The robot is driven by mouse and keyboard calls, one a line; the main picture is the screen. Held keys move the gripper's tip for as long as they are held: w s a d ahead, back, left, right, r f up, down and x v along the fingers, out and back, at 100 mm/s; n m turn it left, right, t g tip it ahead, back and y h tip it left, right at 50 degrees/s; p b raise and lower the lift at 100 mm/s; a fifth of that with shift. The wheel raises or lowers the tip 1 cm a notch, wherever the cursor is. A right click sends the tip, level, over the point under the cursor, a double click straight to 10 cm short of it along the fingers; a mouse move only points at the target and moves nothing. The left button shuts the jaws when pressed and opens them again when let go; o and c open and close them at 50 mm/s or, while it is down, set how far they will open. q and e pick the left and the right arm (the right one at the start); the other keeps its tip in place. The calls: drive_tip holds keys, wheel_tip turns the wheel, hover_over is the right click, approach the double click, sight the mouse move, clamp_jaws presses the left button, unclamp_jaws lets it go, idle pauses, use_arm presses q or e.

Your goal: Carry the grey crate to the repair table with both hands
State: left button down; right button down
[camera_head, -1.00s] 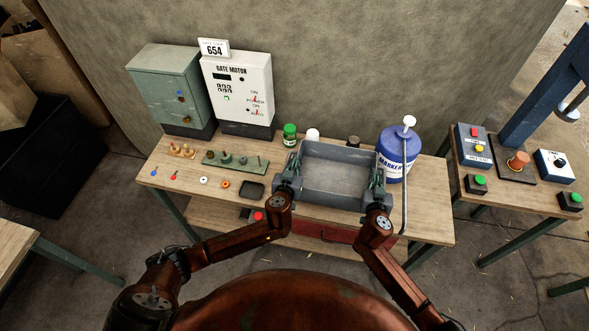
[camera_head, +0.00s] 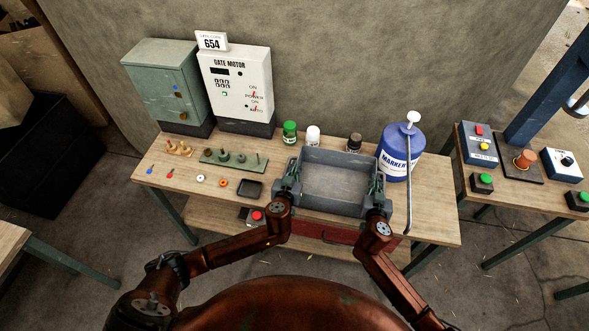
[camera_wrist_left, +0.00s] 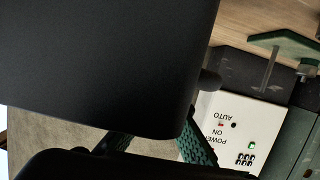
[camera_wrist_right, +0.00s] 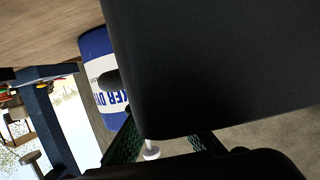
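The grey crate (camera_head: 338,207) is an open, empty-looking box over the front of the wooden table (camera_head: 428,228) in the head view. My left gripper (camera_head: 292,172) is at its left side and appears shut on that side. My right gripper (camera_head: 376,190) appears shut on its right side. The crate looks roughly level. Whether its bottom touches the table is hidden. In the wrist views, a large dark shape covers much of the picture, and parts of the green-padded left fingers (camera_wrist_left: 158,140) and right fingers (camera_wrist_right: 165,140) show.
Behind the crate stand a green-lidded jar (camera_head: 290,132), a white jar (camera_head: 313,136) and a dark jar (camera_head: 354,143). A blue marker drum (camera_head: 398,158) is close on the right. A tray of pegs (camera_head: 232,160) and small parts lie left. A gate motor box (camera_head: 238,90) stands behind.

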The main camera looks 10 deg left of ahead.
use_arm(q)
drive_tip(key=c, duration=2.6)
unclamp_jaws()
drive_tip(key=shift+a+f, duration=0.15)
drive_tip(key=shift+f, duration=0.1)
use_arm(e)
drive_tip(key=c, duration=2.6)
unclamp_jaws()
drive_tip(key=shift+d+f, duration=0.15)
drive_tip(key=shift+f, duration=0.1)
use_arm(q)
drive_tip(key=o, duration=0.4)
drive_tip(key=shift+r, duration=0.1)
use_arm(e)
drive_tip(key=o, duration=0.4)
drive_tip(key=shift+r, duration=0.1)
use_arm(q)
drive_tip(key=shift+o, duration=0.2)
use_arm(e)
drive_tip(key=shift+o, duration=0.2)
